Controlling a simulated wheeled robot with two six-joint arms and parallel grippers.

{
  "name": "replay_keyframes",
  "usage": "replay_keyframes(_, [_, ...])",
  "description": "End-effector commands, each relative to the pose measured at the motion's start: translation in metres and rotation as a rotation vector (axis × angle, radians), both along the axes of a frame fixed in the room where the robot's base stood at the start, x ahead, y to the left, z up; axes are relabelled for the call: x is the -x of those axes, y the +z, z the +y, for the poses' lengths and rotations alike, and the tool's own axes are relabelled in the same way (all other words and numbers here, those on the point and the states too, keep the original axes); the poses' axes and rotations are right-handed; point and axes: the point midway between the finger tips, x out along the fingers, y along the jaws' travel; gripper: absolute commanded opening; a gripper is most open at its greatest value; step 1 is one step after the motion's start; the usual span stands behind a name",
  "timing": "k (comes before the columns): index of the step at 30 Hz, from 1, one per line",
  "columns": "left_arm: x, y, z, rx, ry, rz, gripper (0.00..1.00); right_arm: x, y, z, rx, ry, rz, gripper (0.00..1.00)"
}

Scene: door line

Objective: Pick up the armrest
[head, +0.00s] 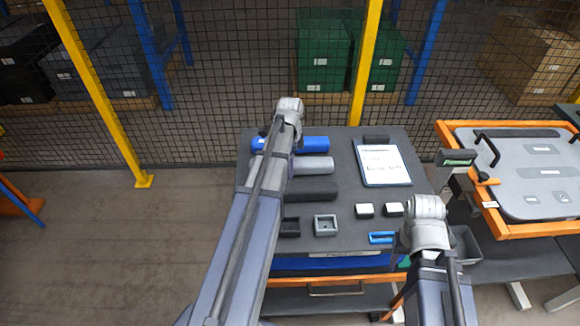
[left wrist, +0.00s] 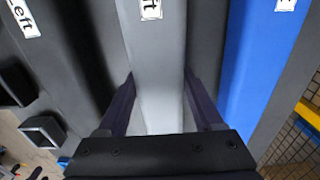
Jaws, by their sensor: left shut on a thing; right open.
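Three long armrests lie side by side on the grey tabletop: a blue one (head: 312,144), a grey one (head: 316,165) and a black one (head: 315,190). In the left wrist view, my left gripper (left wrist: 160,100) has one finger on each side of the grey armrest (left wrist: 158,60) and is shut on it. The black armrest (left wrist: 88,50) is on the left and the blue one (left wrist: 258,65) on the right, both close to the fingers. My left arm covers the armrests' left parts in the head view. My right gripper (head: 405,238) is open near the tabletop's front right, mostly hidden by its wrist.
A clipboard (head: 384,163) lies at the tabletop's back right. Small square parts (head: 325,226), white-topped blocks (head: 364,211) and a blue piece (head: 382,238) lie along the front. A door panel in an orange frame (head: 530,165) stands to the right. A mesh fence is behind.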

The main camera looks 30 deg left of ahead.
Motion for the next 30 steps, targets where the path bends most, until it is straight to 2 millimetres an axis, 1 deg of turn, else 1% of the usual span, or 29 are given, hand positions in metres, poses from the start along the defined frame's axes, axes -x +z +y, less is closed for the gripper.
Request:
replay_keyframes(8, [0.000, 0.001, 0.000, 0.000, 0.000, 0.000, 0.00, 0.000, 0.001, 0.000, 0.000, 0.000, 0.000, 0.50])
replay_keyframes(14, [0.000, 0.012, 0.000, 0.000, 0.000, 0.000, 0.00, 0.000, 0.012, 0.000, 0.000, 0.000, 0.000, 0.50])
replay_keyframes(20, [0.000, 0.037, 0.000, 0.000, 0.000, 0.000, 0.00, 0.000, 0.037, 0.000, 0.000, 0.000, 0.000, 0.50])
replay_keyframes(30, [0.000, 0.091, 0.000, 0.000, 0.000, 0.000, 0.00, 0.000, 0.091, 0.000, 0.000, 0.002, 0.000, 0.50])
